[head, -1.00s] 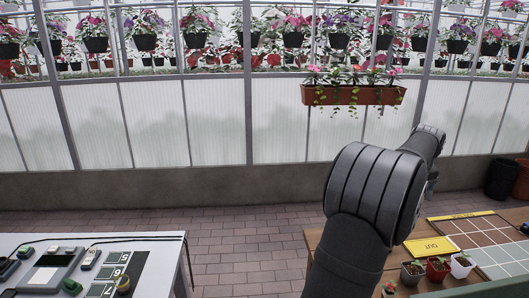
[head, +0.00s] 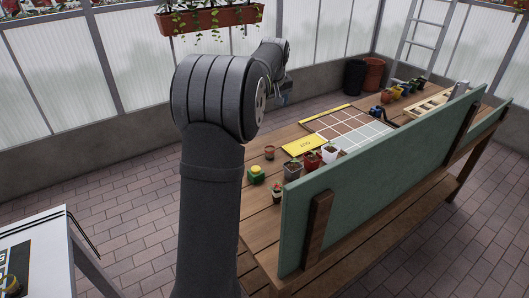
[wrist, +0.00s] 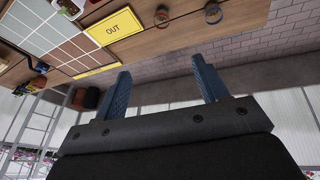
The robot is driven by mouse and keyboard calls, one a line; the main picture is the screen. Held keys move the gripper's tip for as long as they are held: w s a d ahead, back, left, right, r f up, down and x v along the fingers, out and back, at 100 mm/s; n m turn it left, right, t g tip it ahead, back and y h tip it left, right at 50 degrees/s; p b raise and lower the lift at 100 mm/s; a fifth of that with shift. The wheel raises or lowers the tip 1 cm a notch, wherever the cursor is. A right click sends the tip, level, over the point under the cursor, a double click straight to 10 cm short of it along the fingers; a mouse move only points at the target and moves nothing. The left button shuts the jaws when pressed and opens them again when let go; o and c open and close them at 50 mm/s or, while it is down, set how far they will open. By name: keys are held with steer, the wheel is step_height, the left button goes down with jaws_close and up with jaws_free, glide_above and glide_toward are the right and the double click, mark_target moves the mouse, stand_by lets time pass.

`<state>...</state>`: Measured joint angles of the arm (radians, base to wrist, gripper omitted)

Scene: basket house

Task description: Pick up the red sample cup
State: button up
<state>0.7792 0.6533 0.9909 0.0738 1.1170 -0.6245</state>
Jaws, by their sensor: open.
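A small red pot with a plant (head: 312,161) stands on the wooden bench in the head view, between a grey pot (head: 292,171) and a white pot (head: 330,153). My gripper (wrist: 161,64) shows its two blue fingers wide apart in the wrist view, with nothing between them. In the head view, it is partly hidden behind my arm, with a blue part (head: 284,98) above the bench's far edge. It is apart from the pots.
The wooden bench (head: 270,223) carries a yellow OUT sign (head: 304,146), a tiled grid (head: 346,128) and a yellow-green object (head: 256,174). A green board (head: 345,195) rises along its near side. A white table (head: 35,235) stands at left, with open brick floor between.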

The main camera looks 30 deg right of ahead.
steer(key=w+f+m+g+h, duration=0.2)
steer(key=w+f+m, duration=0.5)
steer(key=f+m, duration=0.35)
glide_toward(270, 149)
steer(key=shift+m, duration=0.45)
steer(key=x, duration=0.5)
steer(key=s+x, duration=0.1)
steer(key=x, duration=0.2)
steer(key=shift+s+a+f, duration=0.1)
steer(key=shift+a+f, duration=0.1)
steer(key=shift+f, duration=0.05)
steer(key=c, duration=1.1)
steer(key=shift+o, duration=0.2)
steer(key=shift+r, duration=0.1)
